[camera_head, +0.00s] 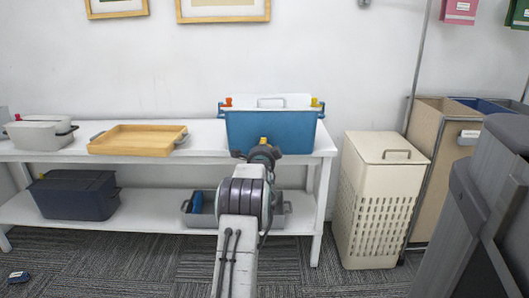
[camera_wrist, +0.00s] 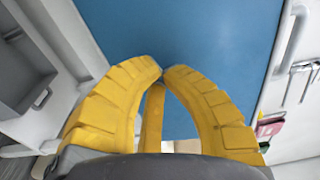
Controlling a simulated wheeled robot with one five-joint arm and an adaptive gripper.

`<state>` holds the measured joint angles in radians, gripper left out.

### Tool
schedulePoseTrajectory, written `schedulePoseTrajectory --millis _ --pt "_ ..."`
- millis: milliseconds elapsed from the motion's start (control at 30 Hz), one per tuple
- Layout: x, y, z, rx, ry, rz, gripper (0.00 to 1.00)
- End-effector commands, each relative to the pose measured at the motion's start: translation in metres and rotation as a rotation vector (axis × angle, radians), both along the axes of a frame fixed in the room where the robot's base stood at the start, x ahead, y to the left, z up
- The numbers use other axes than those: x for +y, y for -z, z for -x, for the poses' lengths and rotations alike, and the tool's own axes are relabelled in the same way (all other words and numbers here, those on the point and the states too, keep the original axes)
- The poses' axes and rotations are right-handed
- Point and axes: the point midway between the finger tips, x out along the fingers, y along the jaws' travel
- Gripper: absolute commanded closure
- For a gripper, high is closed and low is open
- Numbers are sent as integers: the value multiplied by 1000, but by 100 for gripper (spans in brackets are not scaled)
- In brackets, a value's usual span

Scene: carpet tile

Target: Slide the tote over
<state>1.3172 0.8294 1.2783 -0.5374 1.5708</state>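The blue tote (camera_head: 298,132) stands on the top board of the white shelf, near its right end. It has side handles with orange and yellow parts near its top corners. My gripper (camera_head: 264,143) is in front of the tote's lower front face, and the arm partly covers the view there. In the wrist view the yellow fingers (camera_wrist: 163,71) come together at their tips, with nothing seen between them. The tote's blue face (camera_wrist: 200,35) fills the view beyond the tips. Whether the tips touch it I cannot tell.
A wooden tray (camera_head: 138,140) and a grey bin (camera_head: 40,134) stand left of the tote on the white shelf (camera_head: 205,137), with bare board between tray and tote. Below are a dark bin (camera_head: 74,196) and a grey tray (camera_head: 285,222). A cream hamper (camera_head: 378,205) stands right.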

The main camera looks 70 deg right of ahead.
Motion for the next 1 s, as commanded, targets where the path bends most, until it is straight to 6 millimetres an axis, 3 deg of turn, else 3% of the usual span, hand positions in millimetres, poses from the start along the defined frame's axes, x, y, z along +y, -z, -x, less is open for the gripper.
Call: schedulePoseTrajectory --millis 833,1000 --pt "-11 -1 -3 0 0 -1 100" --pt "-23 -4 -3 0 3 -1 100"
